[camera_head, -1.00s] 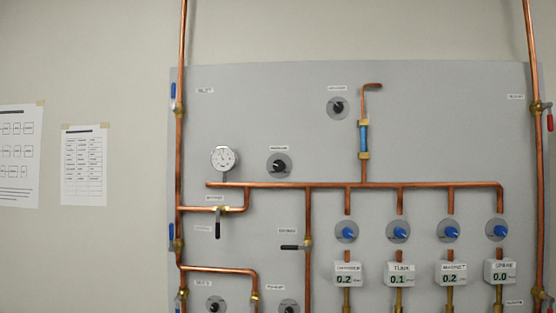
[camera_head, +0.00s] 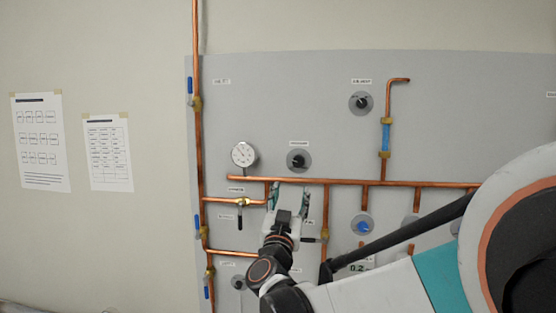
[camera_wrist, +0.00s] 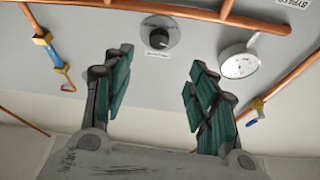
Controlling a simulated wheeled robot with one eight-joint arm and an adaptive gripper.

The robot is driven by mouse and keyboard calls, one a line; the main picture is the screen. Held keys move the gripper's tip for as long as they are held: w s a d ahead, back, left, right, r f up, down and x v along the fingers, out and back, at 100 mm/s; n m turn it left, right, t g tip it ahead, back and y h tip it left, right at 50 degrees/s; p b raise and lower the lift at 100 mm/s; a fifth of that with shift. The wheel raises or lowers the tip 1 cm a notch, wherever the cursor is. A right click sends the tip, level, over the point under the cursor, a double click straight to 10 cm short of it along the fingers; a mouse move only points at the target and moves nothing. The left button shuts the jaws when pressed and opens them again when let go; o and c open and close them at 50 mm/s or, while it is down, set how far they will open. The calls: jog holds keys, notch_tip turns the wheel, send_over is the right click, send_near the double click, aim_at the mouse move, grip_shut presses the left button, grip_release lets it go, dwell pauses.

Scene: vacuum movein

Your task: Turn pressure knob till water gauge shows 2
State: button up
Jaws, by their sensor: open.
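The pressure knob (camera_head: 298,160) is a black knob on a round grey disc on the panel, with a small label above it. It also shows in the wrist view (camera_wrist: 158,39), upside down, beyond and between my fingertips. The water gauge (camera_head: 243,154) is a round white dial left of the knob in the head view; in the wrist view the gauge (camera_wrist: 238,58) is to the right. Its reading is too small to tell. My gripper (camera_head: 290,197) is open and empty, just below the knob in the head view. Its green-padded fingers (camera_wrist: 160,68) are apart, not touching the knob.
A horizontal copper pipe (camera_head: 340,182) runs just below the knob and gauge. A valve with a black handle (camera_head: 240,212) is left of my gripper. Another grey-disc knob (camera_head: 361,103) is at upper right. The panel above the knob is clear.

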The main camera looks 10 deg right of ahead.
aim_at(298, 164)
jog(key=p+x, duration=0.2)
jog(key=x, duration=1.1)
jog(key=shift+w+d+r, duration=0.15)
jog(key=shift+w+d, duration=0.05)
jog(key=shift+w, duration=0.15)
jog(key=c, duration=1.1)
jog(key=shift+o, duration=0.2)
